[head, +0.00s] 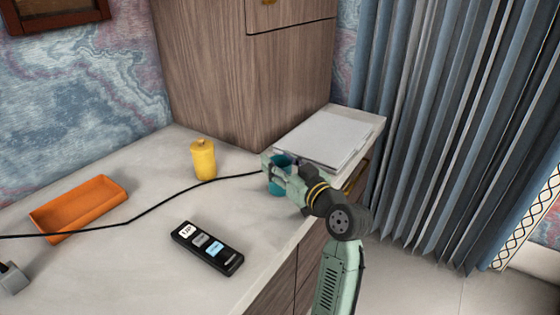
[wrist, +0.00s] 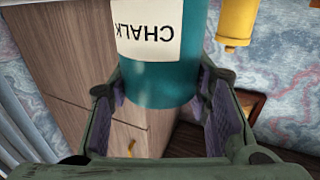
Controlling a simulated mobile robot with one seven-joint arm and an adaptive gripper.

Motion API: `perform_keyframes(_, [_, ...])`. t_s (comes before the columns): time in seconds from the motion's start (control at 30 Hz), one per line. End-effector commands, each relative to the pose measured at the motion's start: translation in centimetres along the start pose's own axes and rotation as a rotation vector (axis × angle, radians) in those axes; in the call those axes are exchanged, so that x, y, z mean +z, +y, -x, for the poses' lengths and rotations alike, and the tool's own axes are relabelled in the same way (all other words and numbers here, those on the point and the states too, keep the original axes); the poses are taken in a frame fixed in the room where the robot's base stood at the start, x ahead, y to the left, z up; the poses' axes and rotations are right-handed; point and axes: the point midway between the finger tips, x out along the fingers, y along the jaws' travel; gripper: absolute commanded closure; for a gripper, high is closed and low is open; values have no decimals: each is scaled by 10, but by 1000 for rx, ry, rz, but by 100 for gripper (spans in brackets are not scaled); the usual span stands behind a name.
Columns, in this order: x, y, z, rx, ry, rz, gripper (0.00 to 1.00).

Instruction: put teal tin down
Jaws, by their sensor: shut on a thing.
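The teal tin (head: 280,176) is at my gripper (head: 277,173) over the right part of the pale desktop, in front of the wooden cabinet. In the wrist view the teal tin (wrist: 158,82) carries a white label reading "CHALK", upside down in the picture. My gripper (wrist: 165,110) is shut on the tin, with a finger pad on each side of it. The gripper partly hides the tin in the head view. I cannot tell whether its base touches the desktop (head: 150,265).
A yellow canister (head: 203,160) stands left of the tin. A black cable (head: 160,203) runs across the desk to near my gripper.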

Motion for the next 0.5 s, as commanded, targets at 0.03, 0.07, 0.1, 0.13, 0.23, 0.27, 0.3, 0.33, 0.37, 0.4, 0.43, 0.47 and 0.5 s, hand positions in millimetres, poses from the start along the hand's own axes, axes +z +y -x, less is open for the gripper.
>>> perform_keyframes(0.03, [0, 0, 0, 0, 0, 0, 86])
perform_keyframes(0.07, [0, 0, 0, 0, 0, 0, 86])
perform_keyframes(0.1, [0, 0, 0, 0, 0, 0, 86])
perform_keyframes(0.13, [2, 0, 0, 0, 0, 0, 86])
perform_keyframes(0.23, [5, 0, 0, 0, 0, 0, 86])
perform_keyframes(0.27, [3, 0, 0, 0, 0, 0, 53])
perform_keyframes(0.3, [3, 0, 0, 0, 0, 0, 51])
perform_keyframes(0.33, [3, 0, 0, 0, -1, 0, 49])
perform_keyframes(0.37, [3, 0, 0, 0, -1, 0, 47])
perform_keyframes(0.4, [3, 0, 0, 0, -1, 0, 44])
perform_keyframes(0.43, [3, 0, 0, 0, -1, 0, 42])
perform_keyframes(0.47, [3, 0, 0, 0, -1, 0, 40])
perform_keyframes(0.5, [3, 0, 0, 0, -1, 0, 37])
